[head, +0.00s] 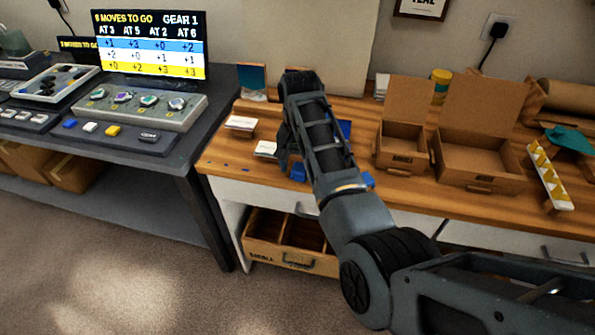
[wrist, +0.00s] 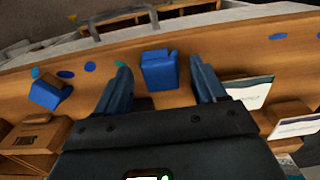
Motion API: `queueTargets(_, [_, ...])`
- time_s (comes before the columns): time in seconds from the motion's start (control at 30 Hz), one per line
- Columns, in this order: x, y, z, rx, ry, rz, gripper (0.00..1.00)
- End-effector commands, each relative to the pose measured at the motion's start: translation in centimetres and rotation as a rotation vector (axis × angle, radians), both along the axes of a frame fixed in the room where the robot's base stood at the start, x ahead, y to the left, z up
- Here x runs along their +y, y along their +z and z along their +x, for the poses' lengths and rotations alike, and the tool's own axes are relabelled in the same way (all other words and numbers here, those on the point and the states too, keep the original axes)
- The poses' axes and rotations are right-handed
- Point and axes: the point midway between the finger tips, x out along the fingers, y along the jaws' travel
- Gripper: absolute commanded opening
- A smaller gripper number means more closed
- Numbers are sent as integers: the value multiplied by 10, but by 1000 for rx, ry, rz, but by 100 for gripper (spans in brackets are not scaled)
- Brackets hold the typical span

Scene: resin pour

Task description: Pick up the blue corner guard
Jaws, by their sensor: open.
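A blue block-like piece, which looks like the blue corner guard (wrist: 159,70), sits on the wooden worktop in the wrist view. It lies between and just beyond the fingertips of my gripper (wrist: 161,66), which is open with a finger on either side and apart from it. In the head view my arm reaches over the worktop and hides most of this spot; a blue bit (head: 297,172) shows beside the gripper. A second blue piece (wrist: 48,92) lies tilted at the left of the wrist view. I cannot tell its exact shape.
Small flat blue pieces (wrist: 90,67) lie near the worktop edge. White cards (wrist: 250,92) lie right of my gripper in the wrist view. Open cardboard boxes (head: 402,150) stand right of my arm in the head view. A dark console table (head: 190,150) is at left.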

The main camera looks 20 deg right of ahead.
Motion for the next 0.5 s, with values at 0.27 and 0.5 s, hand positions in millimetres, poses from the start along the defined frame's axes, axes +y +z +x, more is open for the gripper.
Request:
queueTargets(0.27, [0,0,0,0,0,0,50])
queueTargets(0.5, [0,0,0,0,0,0,27])
